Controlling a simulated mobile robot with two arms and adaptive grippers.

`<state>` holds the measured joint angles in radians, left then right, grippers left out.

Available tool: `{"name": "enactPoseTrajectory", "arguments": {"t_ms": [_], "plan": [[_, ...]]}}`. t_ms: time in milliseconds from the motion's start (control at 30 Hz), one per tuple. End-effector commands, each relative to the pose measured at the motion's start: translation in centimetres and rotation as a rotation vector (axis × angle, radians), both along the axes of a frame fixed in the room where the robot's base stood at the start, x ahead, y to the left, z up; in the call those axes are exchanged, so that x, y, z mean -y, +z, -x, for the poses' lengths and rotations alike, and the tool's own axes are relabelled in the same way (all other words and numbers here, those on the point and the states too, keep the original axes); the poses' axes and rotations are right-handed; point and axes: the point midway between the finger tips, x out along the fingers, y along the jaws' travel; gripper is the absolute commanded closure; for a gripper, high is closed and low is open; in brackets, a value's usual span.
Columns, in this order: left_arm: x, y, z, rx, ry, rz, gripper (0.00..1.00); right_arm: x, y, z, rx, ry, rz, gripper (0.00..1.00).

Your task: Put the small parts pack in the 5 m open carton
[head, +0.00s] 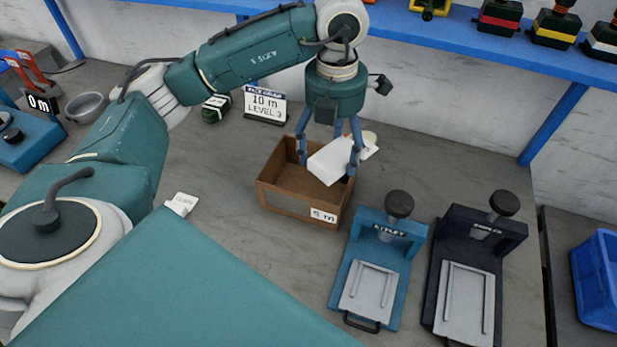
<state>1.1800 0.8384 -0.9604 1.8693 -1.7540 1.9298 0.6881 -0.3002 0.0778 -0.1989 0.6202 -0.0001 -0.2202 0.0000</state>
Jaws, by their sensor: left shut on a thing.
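The open cardboard carton (275,205) marked "5 m" stands on the grey bench in the middle of the head view. My left gripper (328,160) points down over the carton's right part. It is shut on a white pack (333,163), taken to be the small parts pack, which is tilted. The pack is over the carton's right side and back right rim; whether it touches the rim I cannot tell. Part of it is hidden by a finger. The carton's visible floor is bare. My right gripper is not in view.
A blue fixture (386,240) and a dark fixture (480,255) stand right of the carton. A "10 m LEVEL 3" sign (265,105) stands behind it. A blue shelf (450,30) runs along the back. A blue bin (597,285) is at far right. Bench left of the carton is mostly clear.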

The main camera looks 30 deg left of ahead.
Motion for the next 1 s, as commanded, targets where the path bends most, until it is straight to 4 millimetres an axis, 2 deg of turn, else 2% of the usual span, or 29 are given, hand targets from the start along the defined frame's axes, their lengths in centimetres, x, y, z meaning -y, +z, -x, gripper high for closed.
{"name": "enactPoseTrajectory", "arguments": {"t_ms": [700, 1000], "plan": [[-3.7, -1.7, -2.8, -0.007, 1.383, 0.018, 0.51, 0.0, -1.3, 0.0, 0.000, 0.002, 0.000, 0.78], [-5.1, -2.4, -3.4, -0.009, 1.869, 0.018, 0.51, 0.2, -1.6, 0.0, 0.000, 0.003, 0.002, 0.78]]}}
